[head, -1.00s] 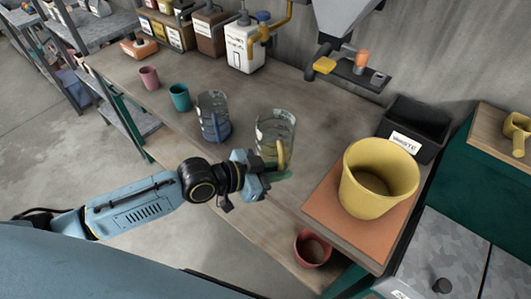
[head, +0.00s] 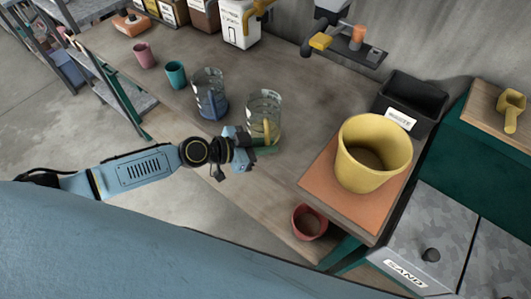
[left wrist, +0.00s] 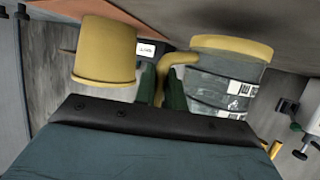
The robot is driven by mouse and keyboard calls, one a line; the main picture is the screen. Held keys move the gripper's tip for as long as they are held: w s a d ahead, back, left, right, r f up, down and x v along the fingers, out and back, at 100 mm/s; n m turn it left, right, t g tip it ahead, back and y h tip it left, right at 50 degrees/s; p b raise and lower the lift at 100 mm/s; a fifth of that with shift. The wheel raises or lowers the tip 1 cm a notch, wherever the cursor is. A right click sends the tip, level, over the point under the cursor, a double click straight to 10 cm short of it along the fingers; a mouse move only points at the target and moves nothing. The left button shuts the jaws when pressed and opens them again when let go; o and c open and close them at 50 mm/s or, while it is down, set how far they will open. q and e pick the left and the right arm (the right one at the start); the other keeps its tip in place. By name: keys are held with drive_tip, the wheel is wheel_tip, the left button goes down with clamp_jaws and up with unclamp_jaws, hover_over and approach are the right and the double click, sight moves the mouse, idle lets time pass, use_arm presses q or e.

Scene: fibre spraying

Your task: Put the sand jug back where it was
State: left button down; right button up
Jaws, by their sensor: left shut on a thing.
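My left gripper (head: 262,148) is shut on the yellow handle of a clear jug (head: 264,108) near the front edge of the workbench. In the left wrist view the handle (left wrist: 168,75) sits between the dark green fingers, and the jug (left wrist: 215,80) has a yellow band at one end. I cannot tell whether its base touches the bench. A similar jug with a blue handle (head: 210,95) stands to its left with a gap between them. My right gripper is out of view.
The workbench (head: 320,105) holds teal (head: 175,74) and pink (head: 143,55) cups at left. A yellow bucket (head: 372,150) stands on an orange board at right, beside a black waste bin (head: 412,97). A red pot (head: 309,221) is near the front edge. A SAND-labelled bin (head: 405,272) is at lower right.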

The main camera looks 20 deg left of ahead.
use_arm(q)
wheel_tip(320, 180, down, 3)
drive_tip(key=shift+r+b, duration=0.15)
drive_tip(key=shift+b, duration=0.35)
drive_tip(key=c, duration=1.5)
unclamp_jaws()
drive_tip(key=shift+o, duration=0.2)
drive_tip(key=shift+a+r, duration=0.1)
drive_tip(key=b+v, duration=0.4)
drive_tip(key=v, duration=0.8)
